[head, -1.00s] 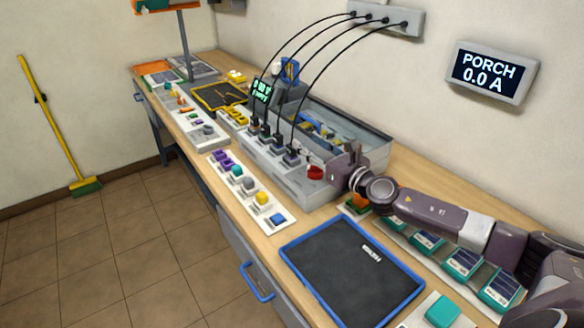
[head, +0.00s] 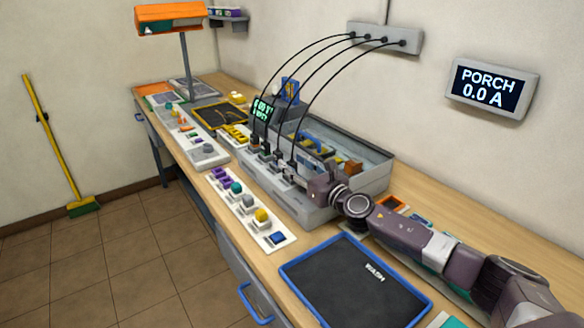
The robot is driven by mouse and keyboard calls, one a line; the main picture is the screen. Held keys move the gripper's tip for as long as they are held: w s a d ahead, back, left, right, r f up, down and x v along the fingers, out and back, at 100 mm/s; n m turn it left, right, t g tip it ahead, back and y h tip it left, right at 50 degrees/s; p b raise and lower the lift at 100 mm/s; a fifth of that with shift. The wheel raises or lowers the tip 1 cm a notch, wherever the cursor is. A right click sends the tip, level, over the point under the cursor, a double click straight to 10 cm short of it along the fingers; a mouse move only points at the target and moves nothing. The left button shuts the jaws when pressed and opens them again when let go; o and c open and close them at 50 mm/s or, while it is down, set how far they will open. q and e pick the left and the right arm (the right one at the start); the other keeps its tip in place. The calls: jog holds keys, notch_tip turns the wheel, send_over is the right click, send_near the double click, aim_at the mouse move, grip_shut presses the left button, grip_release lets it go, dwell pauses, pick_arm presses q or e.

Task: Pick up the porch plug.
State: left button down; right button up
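Several dark plugs stand in a row on the front ledge of a grey bench unit (head: 308,214). Each has a black cable rising to a wall block. I cannot read which one is the porch plug. The plug nearest my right gripper (head: 299,178) is the right-hand one (head: 289,168). The gripper comes in from the right, low over the ledge, with its fingers at or just beside that plug. The fingers are small and partly hidden, so I cannot tell whether they touch it or are open. My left gripper is out of view.
A wall display (head: 490,88) reads "PORCH 0.0 A". The cables end at a grey wall block (head: 386,38). A blue-rimmed black mat (head: 350,285) lies in front. A white strip with coloured blocks (head: 282,245) lies along the bench's front edge.

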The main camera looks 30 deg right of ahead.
jog(key=shift+w+a, duration=0.15)
jog(key=shift+w, duration=0.6)
jog(key=shift+s, duration=0.1)
grip_shut()
